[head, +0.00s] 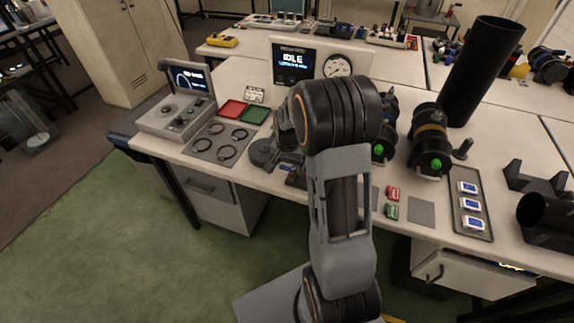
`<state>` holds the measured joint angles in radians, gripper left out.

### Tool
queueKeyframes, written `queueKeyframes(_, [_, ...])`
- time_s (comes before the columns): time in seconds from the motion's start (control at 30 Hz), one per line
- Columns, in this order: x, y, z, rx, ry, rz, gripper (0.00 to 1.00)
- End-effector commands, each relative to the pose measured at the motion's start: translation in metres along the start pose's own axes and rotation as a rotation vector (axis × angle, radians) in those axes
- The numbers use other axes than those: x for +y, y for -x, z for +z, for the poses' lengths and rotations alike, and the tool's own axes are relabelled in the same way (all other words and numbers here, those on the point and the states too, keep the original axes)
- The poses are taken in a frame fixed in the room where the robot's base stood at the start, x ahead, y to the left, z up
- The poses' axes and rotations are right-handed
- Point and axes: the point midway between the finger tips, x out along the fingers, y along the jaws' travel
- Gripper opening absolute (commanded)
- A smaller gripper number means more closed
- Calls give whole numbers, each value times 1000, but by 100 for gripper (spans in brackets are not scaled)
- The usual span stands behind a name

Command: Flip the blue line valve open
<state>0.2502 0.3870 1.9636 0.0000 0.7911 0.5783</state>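I cannot make out a blue line valve for certain. A small patch of blue (291,179) shows low on the bench just left of my arm, but my arm covers most of what is around it. A dark grey fixture (263,152) sits beside that patch. Two black cylinder units with green end buttons lie on the bench right of my arm, one partly hidden (378,151) and one in full view (430,150). My arm stands in the middle of the head view and bends over the bench.
A panel with an IDLE screen (293,64) and a round gauge (337,66) stands behind my arm. Left are a console (176,117), a plate with several rings (221,142), and red and green pads. Right are a tall black tube (484,70) and a tray (470,233).

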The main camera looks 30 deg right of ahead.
Motion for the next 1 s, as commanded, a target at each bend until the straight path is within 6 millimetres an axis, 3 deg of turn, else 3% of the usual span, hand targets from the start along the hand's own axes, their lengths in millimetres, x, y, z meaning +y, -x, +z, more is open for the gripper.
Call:
queueKeyframes(0.47, [0, 0, 0, 0, 0, 0, 39])
queueKeyframes(0.77, [0, 0, 2, -1, 47, 0, 39])
queueKeyframes(1.0, [0, 0, 4, -1, 210, 0, 39])
